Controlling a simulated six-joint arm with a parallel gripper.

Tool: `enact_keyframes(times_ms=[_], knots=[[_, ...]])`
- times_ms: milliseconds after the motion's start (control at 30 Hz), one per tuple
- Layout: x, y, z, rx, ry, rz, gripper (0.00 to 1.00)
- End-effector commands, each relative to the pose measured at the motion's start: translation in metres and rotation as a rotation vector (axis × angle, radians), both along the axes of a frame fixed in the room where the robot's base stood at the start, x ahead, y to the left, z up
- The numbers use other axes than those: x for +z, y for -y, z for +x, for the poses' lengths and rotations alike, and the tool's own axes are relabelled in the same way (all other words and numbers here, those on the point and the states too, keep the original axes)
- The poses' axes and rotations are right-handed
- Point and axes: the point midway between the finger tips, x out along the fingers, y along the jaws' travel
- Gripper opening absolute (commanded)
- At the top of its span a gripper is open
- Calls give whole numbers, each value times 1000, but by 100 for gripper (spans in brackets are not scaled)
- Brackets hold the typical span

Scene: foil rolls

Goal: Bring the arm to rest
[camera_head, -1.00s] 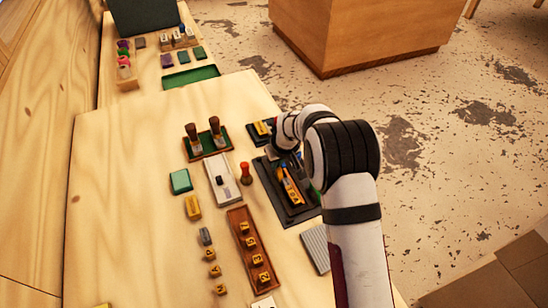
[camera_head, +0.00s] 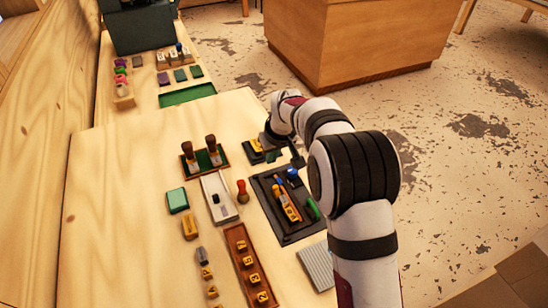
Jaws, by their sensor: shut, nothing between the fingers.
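My arm reaches in from the lower right, over the right edge of the wooden table (camera_head: 120,200). Its bent wrist is near the far right part of the table. My gripper (camera_head: 297,156) shows as a small dark part under the wrist, partly hidden by it. It is shut with nothing held, above the gap between a small dark pad with a yellow block (camera_head: 255,145) and a dark tray (camera_head: 268,203). The tray holds a yellow-orange tool, a blue-topped piece and a green piece.
A rack with two dark-handled stamps (camera_head: 204,156), a pale tray (camera_head: 219,200), a red-topped piece (camera_head: 242,191), a teal block (camera_head: 177,200) and a wooden tray of yellow blocks (camera_head: 238,243) stand left of the arm. A grey ribbed pad (camera_head: 317,264) lies near it. Open floor is to the right.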

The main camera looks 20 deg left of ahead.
Motion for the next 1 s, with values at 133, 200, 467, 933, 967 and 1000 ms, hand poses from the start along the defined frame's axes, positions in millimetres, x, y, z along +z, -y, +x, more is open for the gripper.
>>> enact_keyframes(times_ms=[133, 200, 467, 933, 967, 1000], knots=[[4, 2, -1, -4, -2, 0, 0], [15, 16, -5, -44, -15, 2, 0], [112, 190, -139, -627, -240, 31, 0], [95, 267, -342, -1231, -477, 68, 0], [95, 267, -342, -1230, -477, 68, 0], [95, 267, -342, -1229, -476, 68, 0]])
